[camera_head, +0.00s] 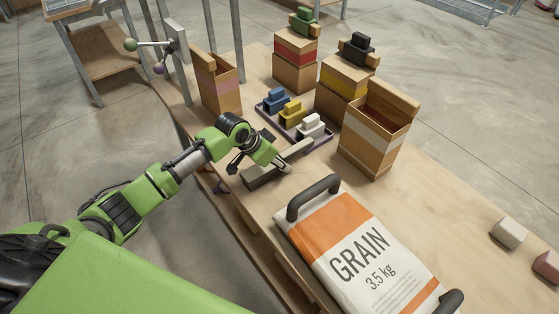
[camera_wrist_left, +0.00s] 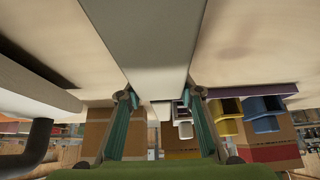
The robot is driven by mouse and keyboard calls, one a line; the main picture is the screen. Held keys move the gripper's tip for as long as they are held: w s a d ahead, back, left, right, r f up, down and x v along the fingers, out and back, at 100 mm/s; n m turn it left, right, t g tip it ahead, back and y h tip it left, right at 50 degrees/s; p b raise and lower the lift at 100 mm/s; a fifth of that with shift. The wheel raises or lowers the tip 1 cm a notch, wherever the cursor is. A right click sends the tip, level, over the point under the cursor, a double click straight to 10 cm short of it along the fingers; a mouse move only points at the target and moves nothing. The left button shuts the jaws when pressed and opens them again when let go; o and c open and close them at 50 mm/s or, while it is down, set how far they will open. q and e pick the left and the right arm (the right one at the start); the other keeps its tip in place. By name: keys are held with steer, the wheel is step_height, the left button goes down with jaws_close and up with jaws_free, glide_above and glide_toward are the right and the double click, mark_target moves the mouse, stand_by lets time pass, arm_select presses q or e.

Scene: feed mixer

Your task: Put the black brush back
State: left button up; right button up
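The black brush (camera_head: 358,50), a dark block with a raised grip, sits on top of the box with the yellow band (camera_head: 343,86) in the head view. A dark tray (camera_head: 265,113) in front of the boxes holds a blue, a yellow and a white block of like shape. My left gripper (camera_head: 262,165) is low over the table at a grey bar (camera_head: 268,176) with a pale wooden part, well apart from the brush. In the left wrist view its fingers (camera_wrist_left: 160,97) are spread on either side of the grey bar. My right gripper is out of view.
A green block (camera_head: 302,20) tops the red-banded box (camera_head: 295,60). Open boxes stand left (camera_head: 218,85) and right (camera_head: 375,135) of the tray. A grain bag (camera_head: 335,225) lies in front. A knobbed post (camera_head: 178,50) stands at the left. The table's right middle is clear.

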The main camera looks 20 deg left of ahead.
arm_select(q)
steer(key=o, duration=0.3)
steer(key=shift+o, duration=0.2)
steer(key=shift+s+a+r, duration=0.1)
steer(key=shift+r, duration=0.2)
steer(key=v, duration=1.1)
steer(key=shift+s+a+r+b, duration=0.1)
steer(key=shift+r+b, duration=0.2)
